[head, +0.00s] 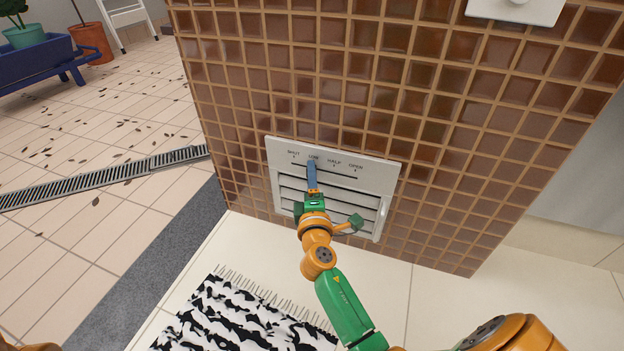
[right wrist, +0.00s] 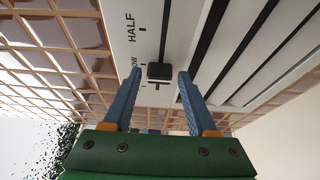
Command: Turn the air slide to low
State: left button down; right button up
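The white air vent panel (head: 380,180) is set low in the tiled wall, with the marks SHUT, LOW, HALF and OPEN along its top. In the right wrist view, the black slide knob (right wrist: 160,72) stands in its slot beside the partly hidden LOW label. My right gripper (head: 312,165) is at the panel by LOW and hides the knob in the head view. In the right wrist view, its blue fingers (right wrist: 159,73) are apart, one on each side of the knob, with gaps visible. My left gripper is out of view.
Dark louvre slots (right wrist: 245,45) lie beside the slide slot. A white handle (head: 381,220) sticks out at the panel's right edge. A black and white fringed rug (head: 235,320) lies on the floor in front. A drain grate (head: 110,175) and blue cart (head: 40,60) are at left.

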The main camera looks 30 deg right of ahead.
jog(key=shift+o, duration=0.2)
jog(key=v, duration=0.7)
jog(key=shift+p, duration=0.45)
